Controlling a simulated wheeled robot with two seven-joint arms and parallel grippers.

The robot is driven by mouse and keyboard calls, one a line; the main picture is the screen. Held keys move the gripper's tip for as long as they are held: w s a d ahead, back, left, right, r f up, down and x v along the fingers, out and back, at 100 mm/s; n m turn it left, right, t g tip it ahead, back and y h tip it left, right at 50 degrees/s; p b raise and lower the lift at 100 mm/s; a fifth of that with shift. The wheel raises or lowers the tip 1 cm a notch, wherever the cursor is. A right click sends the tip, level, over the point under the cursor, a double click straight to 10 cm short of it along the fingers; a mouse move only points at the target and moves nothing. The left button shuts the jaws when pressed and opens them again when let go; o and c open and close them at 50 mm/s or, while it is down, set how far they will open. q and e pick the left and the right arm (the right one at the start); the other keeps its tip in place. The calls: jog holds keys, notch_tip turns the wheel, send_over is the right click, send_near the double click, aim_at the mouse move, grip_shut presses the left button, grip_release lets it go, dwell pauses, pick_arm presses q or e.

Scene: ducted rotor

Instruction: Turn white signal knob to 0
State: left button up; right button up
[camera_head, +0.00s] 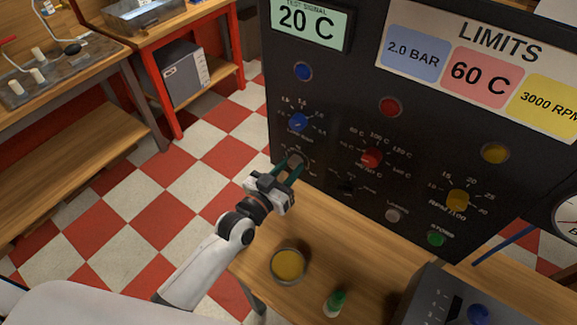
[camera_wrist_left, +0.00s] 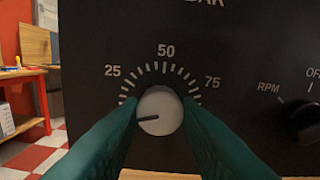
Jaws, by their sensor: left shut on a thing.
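The white signal knob (camera_wrist_left: 160,111) sits on the dark panel, between the green fingers of my left gripper (camera_wrist_left: 160,120) in the left wrist view. The fingers are shut on its two sides. Its dark pointer line points left and slightly down, below the 25 mark; the dial shows 25, 50 and 75, and the lower end of the scale is hidden by the fingers. In the head view my left gripper (camera_head: 290,168) reaches the panel below the blue knob and mostly covers the white knob. My right gripper is not in view.
The black panel (camera_head: 345,75) also carries a blue knob (camera_head: 299,122), a red knob (camera_head: 371,157), a yellow knob (camera_head: 457,200) and a black selector (camera_wrist_left: 305,121) close to the right. A yellow-filled dish (camera_head: 288,264) and a green-capped bottle (camera_head: 335,303) stand on the wooden table below.

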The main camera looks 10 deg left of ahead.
pick_arm(q)
jog(key=shift+n, duration=1.2)
jog(key=o, duration=1)
jog(key=shift+c, duration=0.2)
